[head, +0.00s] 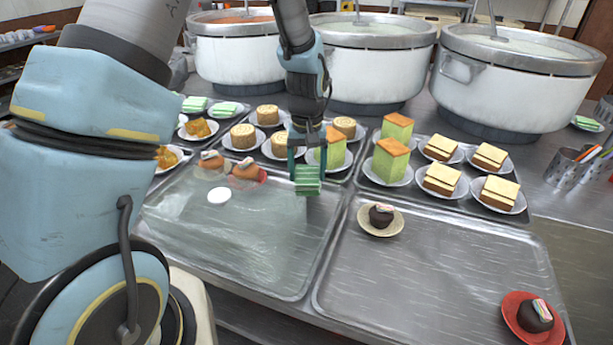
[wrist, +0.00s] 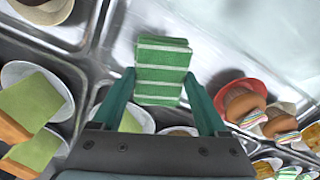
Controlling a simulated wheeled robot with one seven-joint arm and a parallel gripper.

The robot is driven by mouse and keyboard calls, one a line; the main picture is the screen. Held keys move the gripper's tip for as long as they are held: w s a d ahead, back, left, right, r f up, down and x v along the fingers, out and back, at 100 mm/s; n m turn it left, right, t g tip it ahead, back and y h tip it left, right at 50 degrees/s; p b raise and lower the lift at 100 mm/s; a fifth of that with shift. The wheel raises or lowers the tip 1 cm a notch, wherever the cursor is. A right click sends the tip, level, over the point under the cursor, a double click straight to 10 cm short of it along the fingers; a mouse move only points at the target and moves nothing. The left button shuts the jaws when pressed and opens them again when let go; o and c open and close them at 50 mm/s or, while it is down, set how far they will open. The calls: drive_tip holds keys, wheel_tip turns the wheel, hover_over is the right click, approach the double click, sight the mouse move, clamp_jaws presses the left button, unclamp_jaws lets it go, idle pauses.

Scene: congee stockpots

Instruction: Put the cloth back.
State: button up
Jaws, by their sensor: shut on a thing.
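My gripper (head: 308,172) is shut on a green-and-white striped block (head: 308,187), near the back right of the left front tray (head: 225,250). In the wrist view the block (wrist: 161,70) sits between the two fingertips (wrist: 159,88), with tray metal behind it. It looks like the striped green pieces (head: 225,108) on plates at the back left; I cannot tell whether it is a folded cloth or a cake. No other cloth is clearly seen.
Plated round cakes (head: 244,136), green sponges (head: 392,158) and layered slices (head: 441,179) fill the back trays. A dark cake (head: 381,215) is on the right tray. Large pots (head: 515,85) stand behind.

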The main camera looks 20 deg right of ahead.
sight(307, 174)
drive_tip(key=shift+f, duration=1.25)
drive_tip(key=shift+f, duration=0.3)
drive_tip(key=o, duration=1.5)
